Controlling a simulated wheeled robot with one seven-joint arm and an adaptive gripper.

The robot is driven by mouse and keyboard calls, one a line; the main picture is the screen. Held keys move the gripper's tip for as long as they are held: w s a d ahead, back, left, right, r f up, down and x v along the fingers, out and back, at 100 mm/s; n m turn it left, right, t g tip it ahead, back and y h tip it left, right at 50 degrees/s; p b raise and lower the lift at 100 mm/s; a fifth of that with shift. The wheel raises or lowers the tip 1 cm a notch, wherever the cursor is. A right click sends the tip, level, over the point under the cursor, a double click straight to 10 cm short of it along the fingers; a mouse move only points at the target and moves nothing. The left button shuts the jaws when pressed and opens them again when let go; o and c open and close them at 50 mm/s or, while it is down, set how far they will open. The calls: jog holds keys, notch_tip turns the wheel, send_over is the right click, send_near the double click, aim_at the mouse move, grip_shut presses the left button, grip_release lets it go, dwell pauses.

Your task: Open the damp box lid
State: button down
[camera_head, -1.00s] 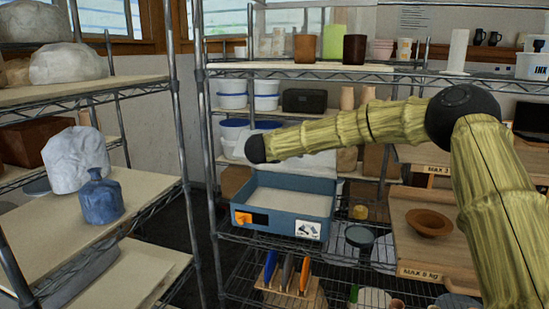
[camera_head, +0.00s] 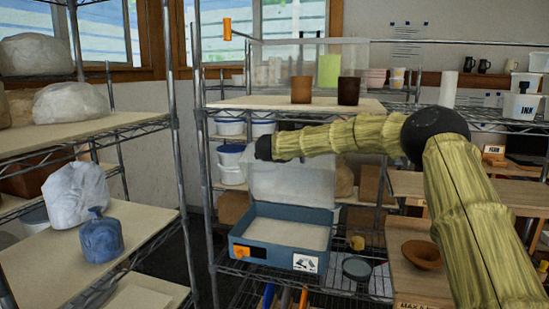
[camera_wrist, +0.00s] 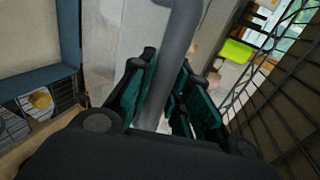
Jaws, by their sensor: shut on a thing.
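The damp box (camera_head: 262,254) is a blue tray with a pale white bed inside and an orange latch on its front. It stands on the wire shelf. Its translucent lid (camera_head: 290,185) shows upright at the back, its top partly behind my arm. My gripper cannot be made out in the head view, where my forearm ends above the lid. In the wrist view my gripper (camera_wrist: 163,92) has its dark green fingers shut on a grey bar (camera_wrist: 180,35). I cannot tell what the bar belongs to. The box's blue wall (camera_wrist: 45,78) shows at the left there.
A metal post (camera_head: 208,190) stands just left of the box. An upper shelf (camera_head: 265,104) with pots lies above it. A yellow item (camera_head: 356,243) and a round dish (camera_head: 357,268) sit to the right.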

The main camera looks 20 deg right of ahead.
jog(key=shift+r, duration=0.1)
jog(key=c, duration=1.3)
grip_release()
jog(key=v, duration=1.2)
jog(key=shift+w, duration=0.1)
